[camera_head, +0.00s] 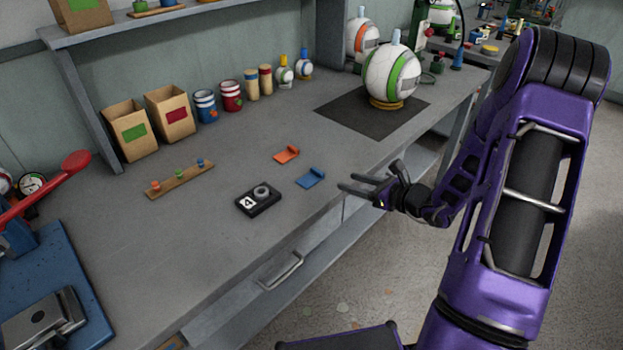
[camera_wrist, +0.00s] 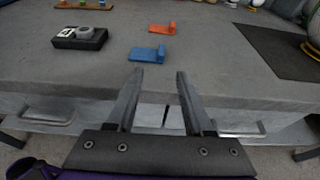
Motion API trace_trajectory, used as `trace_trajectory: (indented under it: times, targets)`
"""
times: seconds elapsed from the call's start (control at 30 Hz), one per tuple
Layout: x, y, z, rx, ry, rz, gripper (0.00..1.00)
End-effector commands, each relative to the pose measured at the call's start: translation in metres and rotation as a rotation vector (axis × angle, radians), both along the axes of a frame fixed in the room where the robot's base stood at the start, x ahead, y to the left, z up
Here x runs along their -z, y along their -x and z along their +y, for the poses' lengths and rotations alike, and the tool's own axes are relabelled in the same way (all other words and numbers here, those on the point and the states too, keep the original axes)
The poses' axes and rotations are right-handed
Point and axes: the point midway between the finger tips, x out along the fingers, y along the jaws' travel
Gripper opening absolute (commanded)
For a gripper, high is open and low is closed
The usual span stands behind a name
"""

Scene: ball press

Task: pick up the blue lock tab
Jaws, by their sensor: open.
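The blue lock tab (camera_head: 311,179) lies flat on the grey bench near its front edge. It is a small plate with a raised end. In the wrist view the blue tab (camera_wrist: 148,54) lies beyond my fingertips, near the middle. My gripper (camera_head: 350,183) is open and empty, to the right of the tab in the head view, off the bench's front edge. It also shows in the wrist view (camera_wrist: 163,75), its two fingers apart and pointing toward the bench. An orange tab (camera_head: 287,154) of similar shape lies just behind the blue one; it also shows in the wrist view (camera_wrist: 163,28).
A black box with a round knob (camera_head: 258,198) sits left of the blue tab. A wooden strip with small pegs (camera_head: 180,179) lies farther left. A white-green ball (camera_head: 391,76) stands on a dark mat (camera_head: 352,122) at the right. A drawer handle (camera_head: 281,271) protrudes from the bench front.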

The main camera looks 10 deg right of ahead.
Motion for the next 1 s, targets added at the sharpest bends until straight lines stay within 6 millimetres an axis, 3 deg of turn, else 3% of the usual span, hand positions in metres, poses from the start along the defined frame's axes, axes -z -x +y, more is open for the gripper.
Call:
trace_trajectory:
  times: [0.2, 0.47, 0.7, 1.0]
  targets:
    - [0.014, -0.033, 0.025, -0.002, 0.001, 0.001, 0.52]
    - [0.018, -0.048, 0.035, -0.002, 0.001, 0.001, 0.52]
    - [0.027, -0.078, 0.053, -0.003, 0.002, 0.001, 0.52]
    - [0.029, -0.088, 0.059, 0.000, 0.001, 0.000, 0.52]
